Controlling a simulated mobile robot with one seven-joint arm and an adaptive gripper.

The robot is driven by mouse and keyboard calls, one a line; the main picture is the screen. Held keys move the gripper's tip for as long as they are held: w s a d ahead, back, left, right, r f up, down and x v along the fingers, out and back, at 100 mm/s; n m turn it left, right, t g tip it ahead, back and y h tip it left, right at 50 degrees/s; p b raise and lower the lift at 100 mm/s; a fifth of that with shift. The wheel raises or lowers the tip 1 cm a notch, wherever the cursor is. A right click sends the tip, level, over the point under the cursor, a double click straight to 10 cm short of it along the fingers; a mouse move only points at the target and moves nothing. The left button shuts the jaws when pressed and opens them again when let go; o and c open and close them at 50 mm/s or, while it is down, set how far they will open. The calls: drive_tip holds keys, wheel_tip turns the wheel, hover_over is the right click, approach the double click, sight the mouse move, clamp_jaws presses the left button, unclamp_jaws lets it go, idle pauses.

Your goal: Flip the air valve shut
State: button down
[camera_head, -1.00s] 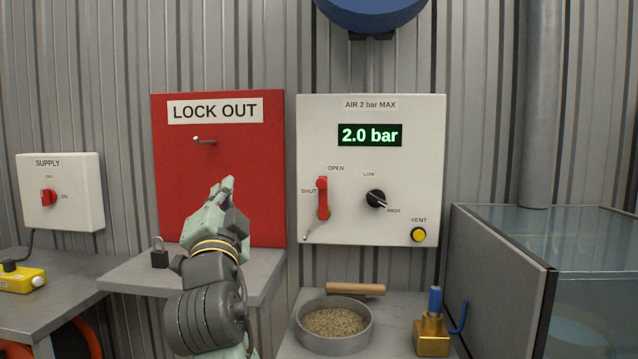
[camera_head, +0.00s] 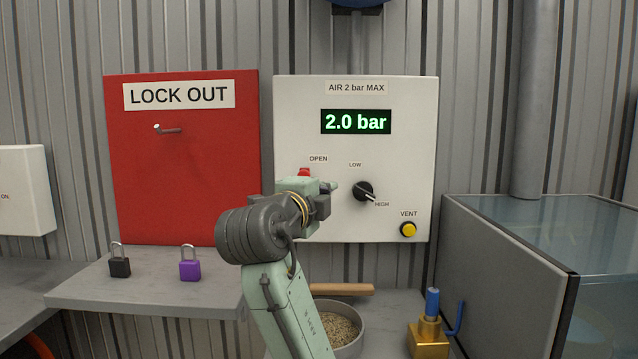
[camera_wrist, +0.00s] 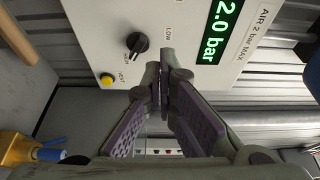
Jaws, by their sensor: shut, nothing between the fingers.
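The air panel (camera_head: 420,150) is a white box on the wall, with a display reading 2.0 bar. The air valve's red lever (camera_head: 304,172) shows only its top end, just below the OPEN label; my gripper and wrist hide the rest of it and the SHUT label. My gripper (camera_head: 333,187) is shut and empty in front of the panel, between the lever and the black LOW/HIGH knob (camera_head: 363,191). In the wrist view the closed fingertips (camera_wrist: 160,78) are near the panel's edge. The lever is not seen there. I cannot tell whether gripper and lever touch.
The yellow VENT button (camera_head: 408,230) is low on the panel. A red LOCK OUT board (camera_head: 190,180) hangs at left, above a shelf with a black padlock (camera_head: 120,267) and a purple padlock (camera_head: 190,270). Below are a grain bowl (camera_head: 360,337), a brass fitting (camera_head: 430,340) and a glass-sided tank (camera_head: 500,270).

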drive_tip(key=w+p, duration=0.5)
drive_tip(key=w, duration=0.4)
drive_tip(key=shift+w+a, duration=0.15)
drive_tip(key=shift+a, duration=0.2)
drive_tip(key=shift+a+f, duration=0.1)
drive_tip(key=shift+a, duration=0.05)
drive_tip(key=shift+a+n+b, duration=0.3)
drive_tip(key=shift+n+b, duration=0.2)
drive_tip(key=shift+b, duration=0.05)
